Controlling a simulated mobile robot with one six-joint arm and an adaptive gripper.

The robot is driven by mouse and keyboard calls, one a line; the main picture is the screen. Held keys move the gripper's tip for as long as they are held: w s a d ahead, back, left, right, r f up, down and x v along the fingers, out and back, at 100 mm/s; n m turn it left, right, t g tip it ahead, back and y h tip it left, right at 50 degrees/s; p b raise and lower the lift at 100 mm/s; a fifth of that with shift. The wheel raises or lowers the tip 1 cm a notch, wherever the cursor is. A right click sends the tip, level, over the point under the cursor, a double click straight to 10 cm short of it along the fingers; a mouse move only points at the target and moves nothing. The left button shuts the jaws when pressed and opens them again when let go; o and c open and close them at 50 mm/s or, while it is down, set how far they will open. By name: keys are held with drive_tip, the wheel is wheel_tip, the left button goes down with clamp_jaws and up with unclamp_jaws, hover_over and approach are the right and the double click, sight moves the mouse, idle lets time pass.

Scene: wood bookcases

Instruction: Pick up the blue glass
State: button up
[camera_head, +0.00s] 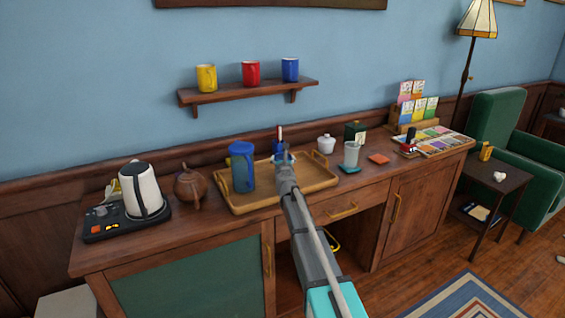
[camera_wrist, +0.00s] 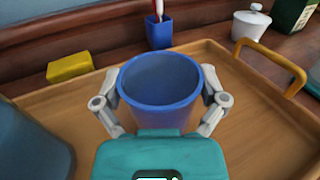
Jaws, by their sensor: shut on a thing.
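The blue glass (camera_wrist: 160,100) stands upright in the middle of the wrist view, with its open top facing up and nothing visible inside. My gripper (camera_wrist: 162,103) has one finger on each side of it and is shut on it. The glass is over the wooden tray (camera_wrist: 255,120); I cannot tell whether it touches the tray. In the head view my arm reaches over the tray (camera_head: 240,206), and my gripper (camera_head: 284,158) mostly hides the glass, with only a bit of blue showing.
A blue pitcher (camera_head: 242,168) stands on the tray left of my gripper. A blue holder (camera_wrist: 159,32) and a yellow block (camera_wrist: 70,67) are behind the tray. A white lidded pot (camera_head: 326,143) and a pale cup (camera_head: 351,154) stand to the right. A wall shelf (camera_head: 250,91) holds three mugs.

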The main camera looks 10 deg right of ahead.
drive_tip(key=s+r+p, duration=1.2)
drive_tip(key=s+r, duration=0.1)
drive_tip(key=s, duration=0.1)
drive_tip(key=shift+p, duration=0.35)
